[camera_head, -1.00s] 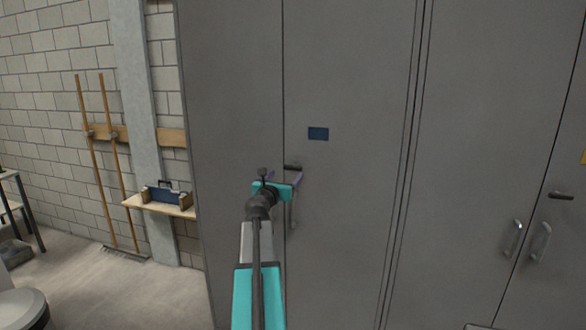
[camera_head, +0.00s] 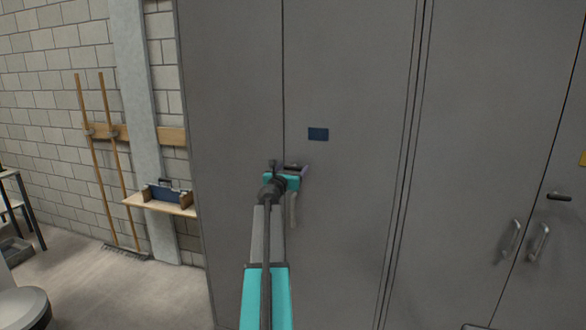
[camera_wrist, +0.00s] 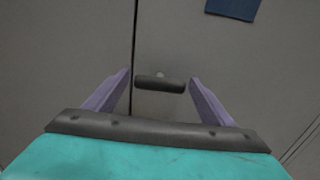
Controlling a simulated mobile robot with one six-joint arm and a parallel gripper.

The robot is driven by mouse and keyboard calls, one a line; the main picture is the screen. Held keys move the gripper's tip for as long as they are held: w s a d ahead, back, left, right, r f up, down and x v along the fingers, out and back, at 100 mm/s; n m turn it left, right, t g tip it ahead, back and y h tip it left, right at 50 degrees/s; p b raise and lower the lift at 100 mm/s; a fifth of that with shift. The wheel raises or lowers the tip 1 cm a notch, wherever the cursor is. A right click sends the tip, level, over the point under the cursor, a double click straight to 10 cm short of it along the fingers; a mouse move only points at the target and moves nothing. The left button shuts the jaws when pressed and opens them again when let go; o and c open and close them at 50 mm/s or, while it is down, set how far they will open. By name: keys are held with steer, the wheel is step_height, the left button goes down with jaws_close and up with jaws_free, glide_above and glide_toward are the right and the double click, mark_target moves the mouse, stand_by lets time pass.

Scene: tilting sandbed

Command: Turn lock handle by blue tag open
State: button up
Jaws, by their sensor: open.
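The blue tag (camera_head: 318,134) is on the grey cabinet door, above and right of the lock handle. The dark lock handle (camera_head: 294,167) lies roughly level and is partly hidden by my gripper (camera_head: 289,174). In the wrist view the lock handle (camera_wrist: 160,84) is a short dark bar, a little right of the door seam, and the blue tag (camera_wrist: 233,8) shows at the top. My gripper (camera_wrist: 160,88) is open, its purple fingers on either side of the handle in the picture. I see no contact with the handle.
A pale pull handle (camera_head: 293,209) hangs just below the lock handle. Another cabinet at the right has a dark lock handle (camera_head: 559,197) and pull handles (camera_head: 539,242). A shelf (camera_head: 160,205) with a blue toolbox and two brooms are at the left wall.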

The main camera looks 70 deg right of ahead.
steer(key=shift+d, duration=0.65)
steer(key=shift+c, duration=0.4)
steer(key=c, duration=0.9)
steer(key=shift+c, duration=0.2)
